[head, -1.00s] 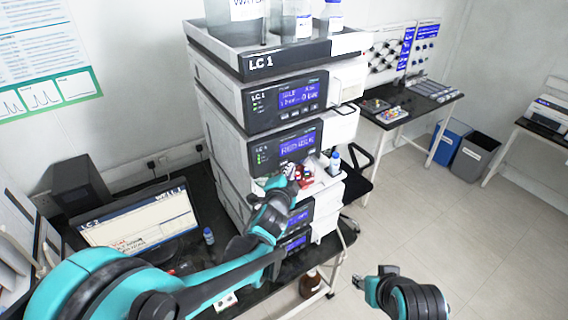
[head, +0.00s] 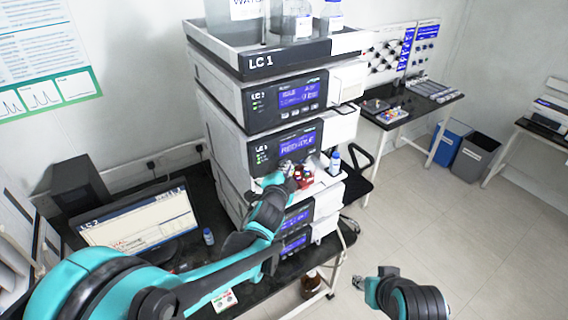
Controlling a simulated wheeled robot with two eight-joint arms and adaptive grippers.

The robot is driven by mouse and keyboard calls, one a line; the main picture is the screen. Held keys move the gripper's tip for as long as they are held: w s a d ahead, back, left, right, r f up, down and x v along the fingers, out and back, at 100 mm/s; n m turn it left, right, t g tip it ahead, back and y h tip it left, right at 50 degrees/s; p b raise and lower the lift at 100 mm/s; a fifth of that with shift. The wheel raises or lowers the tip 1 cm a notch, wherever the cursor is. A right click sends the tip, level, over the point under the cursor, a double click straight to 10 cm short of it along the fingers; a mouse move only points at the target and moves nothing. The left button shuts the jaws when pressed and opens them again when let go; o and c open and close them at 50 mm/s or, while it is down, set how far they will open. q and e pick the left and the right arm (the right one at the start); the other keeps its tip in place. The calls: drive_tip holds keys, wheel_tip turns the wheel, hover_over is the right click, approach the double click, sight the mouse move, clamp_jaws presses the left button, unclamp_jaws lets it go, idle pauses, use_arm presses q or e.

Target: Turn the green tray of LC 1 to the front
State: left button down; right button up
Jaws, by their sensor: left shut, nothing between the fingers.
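The LC 1 stack (head: 290,100) stands on the black bench, a column of white modules with dark fronts and blue displays. Its lower middle module has an open bay with a white ledge (head: 322,184). A red tray part (head: 304,176) shows on that ledge. I cannot make out a green tray; my gripper and wrist cover part of the bay. My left gripper (head: 288,169) is shut and empty at the bay, just left of the red part; whether it touches is unclear. My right gripper (head: 371,277) hangs low over the floor, away from the stack, its opening unclear.
A small blue-capped bottle (head: 335,162) stands at the ledge's right end. Bottles stand in the top tray (head: 272,61). A monitor (head: 140,220) and a small vial (head: 208,237) are left on the bench. A brown bottle (head: 311,283) stands below.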

use_arm(q)
drive_tip(key=shift+w+a, duration=0.1)
drive_tip(key=shift+w, duration=0.05)
idle(0.5)
drive_tip(key=shift+s+d, duration=0.5)
drive_tip(key=shift+s, duration=0.2)
drive_tip(key=shift+s+d, duration=0.75)
drive_tip(key=shift+s, duration=0.25)
drive_tip(key=shift+s+d, duration=0.7)
drive_tip(key=shift+s, duration=0.3)
idle(3.8)
